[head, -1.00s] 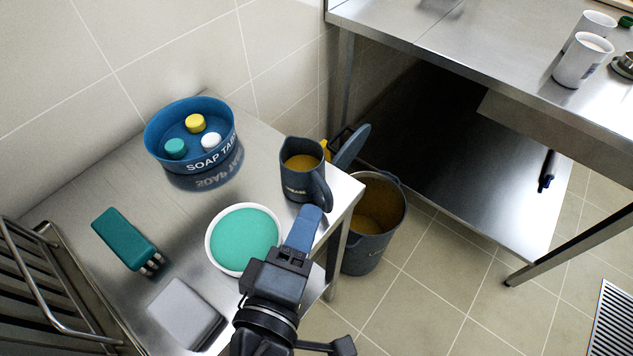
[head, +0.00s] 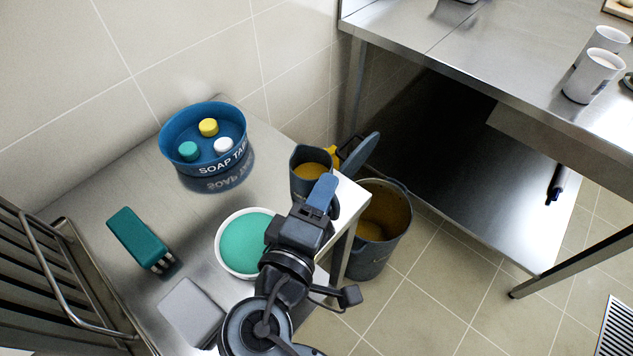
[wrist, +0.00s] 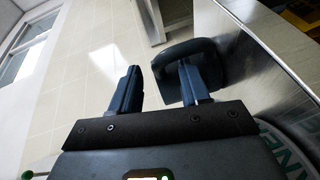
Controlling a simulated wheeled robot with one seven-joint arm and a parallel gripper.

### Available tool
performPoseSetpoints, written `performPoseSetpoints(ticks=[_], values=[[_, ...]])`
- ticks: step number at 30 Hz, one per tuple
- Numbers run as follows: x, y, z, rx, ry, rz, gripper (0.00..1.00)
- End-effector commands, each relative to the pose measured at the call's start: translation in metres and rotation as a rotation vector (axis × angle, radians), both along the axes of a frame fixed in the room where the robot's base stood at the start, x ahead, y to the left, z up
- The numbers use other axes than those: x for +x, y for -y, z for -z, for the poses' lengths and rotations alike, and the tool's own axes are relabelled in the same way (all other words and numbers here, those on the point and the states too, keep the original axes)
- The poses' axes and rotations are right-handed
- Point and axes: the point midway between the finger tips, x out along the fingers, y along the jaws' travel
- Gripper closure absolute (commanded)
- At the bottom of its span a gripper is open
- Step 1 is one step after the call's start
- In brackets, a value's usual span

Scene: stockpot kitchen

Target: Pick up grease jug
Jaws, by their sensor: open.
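The grease jug (head: 299,182) is a dark grey-blue pitcher with yellow-brown grease inside. It stands upright at the right corner of the steel table in the head view. My gripper (head: 324,182) is open at the jug's front right side, and its blue finger covers the handle there. In the wrist view, my two fingers (wrist: 157,78) are spread apart. A dark curved handle (wrist: 188,48) shows at the right finger, which overlaps its loop. I cannot tell whether the fingers touch it.
A blue soap tab tub (head: 180,155), teal brush (head: 139,238), white-rimmed teal dish (head: 240,252) and grey block (head: 190,312) share the steel table (head: 110,195). A grease bucket (head: 368,262) stands on the floor right of it. White cups (head: 592,76) stand on the far counter.

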Motion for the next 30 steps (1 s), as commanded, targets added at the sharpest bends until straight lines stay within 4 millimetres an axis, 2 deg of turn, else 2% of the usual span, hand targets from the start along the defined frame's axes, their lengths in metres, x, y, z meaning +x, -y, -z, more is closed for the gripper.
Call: performPoseSetpoints(ticks=[3, 18, 30], values=[[-0.0001, -0.0001, 0.0002, 0.0, 0.0, 0.0, 0.54], [-0.0003, 0.0001, 0.0, 0.0, 0.0, 0.0, 1.0], [-0.0003, 0.0, -0.0008, 0.0, 0.001, 0.0, 1.0]])
